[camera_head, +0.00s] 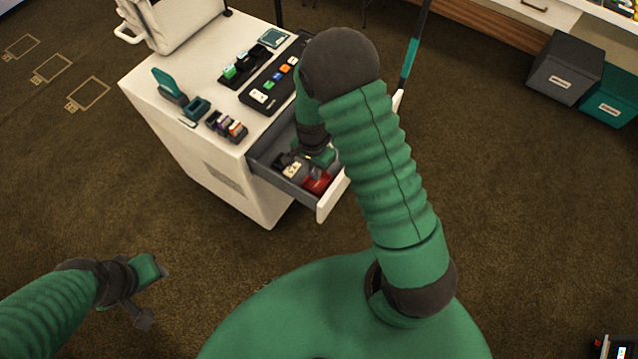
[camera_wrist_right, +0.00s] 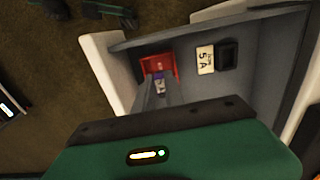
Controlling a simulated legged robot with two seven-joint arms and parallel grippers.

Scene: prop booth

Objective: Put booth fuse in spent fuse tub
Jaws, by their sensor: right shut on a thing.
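My right gripper (camera_wrist_right: 160,93) reaches down into the open drawer and is shut on the booth fuse (camera_wrist_right: 159,83), a small pale and purple piece at its fingertips. The red tub (camera_wrist_right: 155,64) stands in the drawer; the fuse overlaps its near side in the right wrist view, and I cannot tell whether it is inside or just above. In the head view the red tub (camera_head: 318,181) shows beside my right gripper (camera_head: 312,166), whose tips are partly hidden. My left gripper (camera_head: 155,295) hangs over the carpet at lower left, apparently open and empty.
The grey drawer (camera_wrist_right: 265,100) also holds a "5 A" label (camera_wrist_right: 205,60) and a dark block (camera_wrist_right: 228,52).

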